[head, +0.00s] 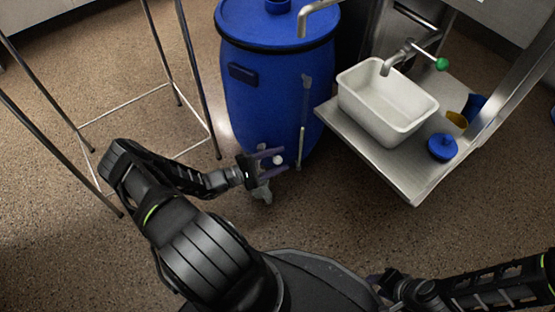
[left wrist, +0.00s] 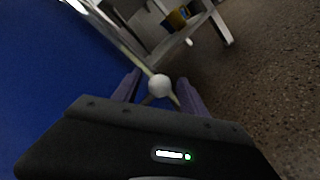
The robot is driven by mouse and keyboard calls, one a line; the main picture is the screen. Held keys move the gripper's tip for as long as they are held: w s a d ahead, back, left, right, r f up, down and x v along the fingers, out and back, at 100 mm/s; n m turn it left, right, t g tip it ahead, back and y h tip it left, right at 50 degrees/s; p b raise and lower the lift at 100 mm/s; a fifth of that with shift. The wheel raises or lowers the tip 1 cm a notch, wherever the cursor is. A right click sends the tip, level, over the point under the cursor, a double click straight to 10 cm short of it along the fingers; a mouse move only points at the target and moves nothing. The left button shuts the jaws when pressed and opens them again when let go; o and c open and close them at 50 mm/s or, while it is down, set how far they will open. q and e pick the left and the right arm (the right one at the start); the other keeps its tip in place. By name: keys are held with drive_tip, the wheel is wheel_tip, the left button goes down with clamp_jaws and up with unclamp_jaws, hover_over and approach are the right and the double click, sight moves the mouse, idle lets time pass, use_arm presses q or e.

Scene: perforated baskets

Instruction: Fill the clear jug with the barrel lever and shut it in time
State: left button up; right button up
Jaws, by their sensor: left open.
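The blue barrel (head: 262,85) stands upright at the top middle of the head view; it fills the left of the left wrist view (left wrist: 45,75). My left gripper (head: 272,160) is open low at the barrel's front. A pale round knob (head: 278,160) lies between its fingers, and the knob shows between both fingers in the left wrist view (left wrist: 160,85). I cannot tell whether the fingers touch it. My right arm's dark end (head: 385,284) is low at the right, its fingers unclear. I cannot make out a clear jug.
A white basin (head: 388,102) sits on a metal shelf (head: 408,178) at right, under a tap with a green knob (head: 441,64). A blue lidded item (head: 442,147) and a yellow piece (head: 457,120) lie beside it. A metal frame (head: 155,35) stands at left. The floor between is clear.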

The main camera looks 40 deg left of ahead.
use_arm(q)
drive_tip(key=p+v, duration=0.1)
drive_tip(key=v, duration=0.6)
drive_tip(key=shift+s+a+p, duration=0.2)
drive_tip(key=shift+s+p, duration=0.1)
drive_tip(key=shift+s, duration=0.05)
